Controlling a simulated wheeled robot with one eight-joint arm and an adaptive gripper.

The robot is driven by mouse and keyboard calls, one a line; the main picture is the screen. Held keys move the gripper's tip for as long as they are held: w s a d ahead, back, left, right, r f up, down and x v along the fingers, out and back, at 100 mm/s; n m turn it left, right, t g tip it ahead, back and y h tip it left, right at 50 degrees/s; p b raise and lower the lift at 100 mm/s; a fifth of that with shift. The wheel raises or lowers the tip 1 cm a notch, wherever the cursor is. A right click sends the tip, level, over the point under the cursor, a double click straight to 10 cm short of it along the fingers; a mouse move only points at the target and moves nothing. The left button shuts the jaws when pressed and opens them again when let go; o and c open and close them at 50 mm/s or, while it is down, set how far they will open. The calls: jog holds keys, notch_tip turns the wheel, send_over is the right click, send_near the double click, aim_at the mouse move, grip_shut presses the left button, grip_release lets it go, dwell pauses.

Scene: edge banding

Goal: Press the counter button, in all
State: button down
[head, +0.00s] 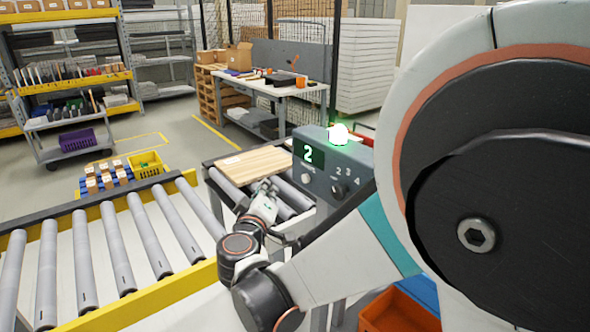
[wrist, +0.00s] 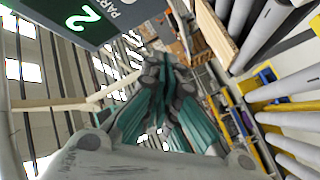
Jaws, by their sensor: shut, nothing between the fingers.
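The grey control box (head: 325,168) stands right of centre in the head view. Its green display (head: 308,155) reads 2. A small pale round button (head: 306,179) sits below the display, and a black knob (head: 338,190) with the numbers 2, 3 and 4 is to its right. A lamp (head: 338,134) on top glows green. My gripper (head: 266,186) is shut and empty, left of the button in the picture and seemingly apart from it. In the wrist view my closed fingers (wrist: 165,68) point away, with the display (wrist: 84,18) at upper left; the button is not visible there.
A wooden panel (head: 255,163) lies on the rollers behind my gripper. A yellow-edged roller conveyor (head: 115,250) fills the lower left. An orange crate (head: 400,312) is at lower right, and a workbench (head: 275,88) stands further back. Open floor lies at left.

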jog(key=w+d, duration=0.4)
jog(key=d, duration=0.1)
jog(key=shift+d, duration=0.4)
jog(key=shift+d, duration=0.1)
dwell(1.2)
jog(key=shift+w+d, duration=0.2)
jog(key=shift+d, duration=0.05)
jog(key=shift+w+d, duration=0.25)
jog(key=shift+d, duration=0.2)
dwell(0.8)
jog(key=shift+a, duration=0.15)
dwell(0.3)
jog(key=shift+s+a, duration=0.5)
jog(key=shift+a, duration=0.1)
jog(key=shift+a, duration=0.1)
jog(key=s+a, duration=0.1)
jog(key=a, duration=0.1)
jog(key=s+a, duration=0.1)
jog(key=a, duration=0.1)
jog(key=shift+s+b, duration=0.35)
jog(key=shift+s, duration=0.05)
